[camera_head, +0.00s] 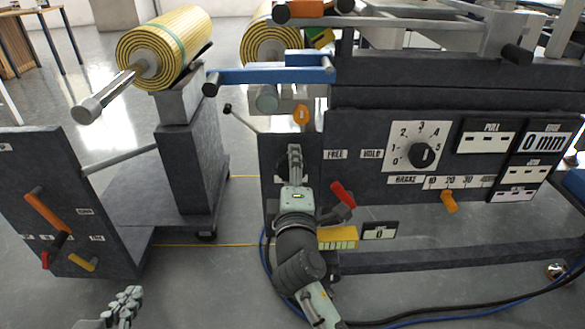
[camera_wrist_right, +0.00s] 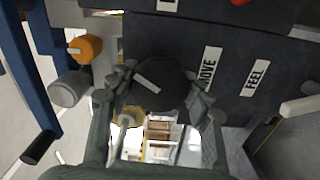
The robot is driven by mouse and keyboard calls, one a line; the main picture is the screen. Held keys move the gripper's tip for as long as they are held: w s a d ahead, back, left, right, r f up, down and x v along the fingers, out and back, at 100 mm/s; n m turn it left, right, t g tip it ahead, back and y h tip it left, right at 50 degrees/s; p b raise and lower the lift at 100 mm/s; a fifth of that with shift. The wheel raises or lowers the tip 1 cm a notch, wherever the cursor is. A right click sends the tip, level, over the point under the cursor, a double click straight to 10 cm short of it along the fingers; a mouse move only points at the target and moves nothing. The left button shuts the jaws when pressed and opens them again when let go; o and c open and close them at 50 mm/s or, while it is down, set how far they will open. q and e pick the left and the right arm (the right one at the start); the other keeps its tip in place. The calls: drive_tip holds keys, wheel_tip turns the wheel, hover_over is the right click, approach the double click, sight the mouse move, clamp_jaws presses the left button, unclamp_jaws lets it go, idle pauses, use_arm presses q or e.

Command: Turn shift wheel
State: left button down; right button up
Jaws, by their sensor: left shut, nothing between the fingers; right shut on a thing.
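The shift wheel (camera_wrist_right: 158,86), a dark round knob with a pale mark on its face, is in the middle of the right wrist view. My right gripper (camera_head: 294,158) is at the dark front panel of the machine in the head view and hides the wheel there. In the right wrist view its fingers are on both sides of the wheel, shut on it. My left gripper (camera_head: 128,298) is shut and empty at the lower left of the head view, low and away from the machine.
A yellow striped roll (camera_head: 165,48) sits on a stand at the left. A blue bar (camera_head: 270,76) and an orange knob (camera_head: 301,115) are above my right gripper. A red lever (camera_head: 342,195) is close to its right. A black dial (camera_head: 422,155) is further right. Cables lie on the floor.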

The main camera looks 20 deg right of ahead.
drive_tip(key=o, duration=1.2)
drive_tip(key=shift+c, duration=0.2)
